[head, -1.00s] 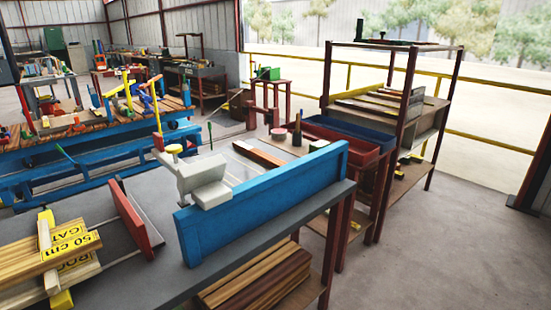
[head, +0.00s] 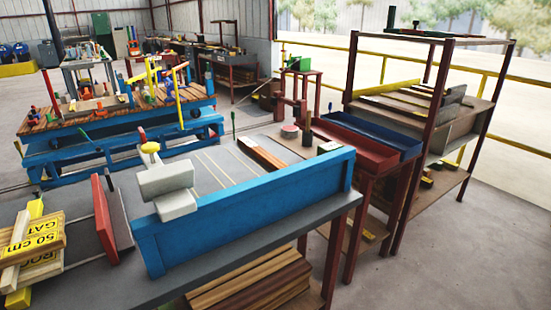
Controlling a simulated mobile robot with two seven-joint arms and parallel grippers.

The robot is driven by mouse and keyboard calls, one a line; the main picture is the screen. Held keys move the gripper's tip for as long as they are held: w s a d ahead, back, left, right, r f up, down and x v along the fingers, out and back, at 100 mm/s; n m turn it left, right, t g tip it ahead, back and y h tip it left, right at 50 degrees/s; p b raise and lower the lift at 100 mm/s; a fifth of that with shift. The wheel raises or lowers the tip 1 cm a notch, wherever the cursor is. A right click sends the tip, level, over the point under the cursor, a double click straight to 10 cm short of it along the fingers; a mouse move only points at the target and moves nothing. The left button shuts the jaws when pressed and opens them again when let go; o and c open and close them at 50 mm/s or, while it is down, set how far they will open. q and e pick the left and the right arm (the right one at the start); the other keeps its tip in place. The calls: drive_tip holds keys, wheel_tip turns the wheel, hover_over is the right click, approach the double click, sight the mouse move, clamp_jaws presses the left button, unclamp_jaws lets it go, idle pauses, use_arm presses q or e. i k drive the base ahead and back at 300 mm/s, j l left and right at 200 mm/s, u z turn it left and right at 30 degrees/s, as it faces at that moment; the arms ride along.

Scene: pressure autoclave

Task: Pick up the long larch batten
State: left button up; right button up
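No batten in view can be singled out as the long larch one. Reddish-brown wood strips (head: 262,154) lie on the grey bench top behind the blue fence (head: 250,208). Longer brown boards (head: 250,287) are stacked on the shelf under this bench. More boards (head: 400,105) lie on the tall rack at the right. Neither of my grippers is in view.
A grey block with a yellow knob (head: 165,188) sits at the fence's left end. A red upright plate (head: 104,218) stands on the bench (head: 90,285). Red (head: 350,150) and blue trays stand beyond. Clear floor (head: 470,250) lies at the right.

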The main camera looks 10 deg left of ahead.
sight(274, 163)
drive_tip(key=i+l+u, duration=0.1)
drive_tip(key=l, duration=0.25)
drive_tip(key=i+l, duration=0.3)
drive_tip(key=i+l+u, duration=0.15)
drive_tip(key=l, duration=0.3)
drive_tip(key=i+l+u, duration=0.1)
drive_tip(key=l, duration=0.25)
drive_tip(key=i+l, duration=0.25)
drive_tip(key=l, duration=0.15)
drive_tip(key=i+l+u, duration=0.15)
drive_tip(key=l, duration=0.25)
drive_tip(key=i+l+u, duration=0.1)
drive_tip(key=l, duration=0.25)
drive_tip(key=i+l, duration=0.25)
drive_tip(key=l, duration=0.15)
drive_tip(key=u, duration=0.05)
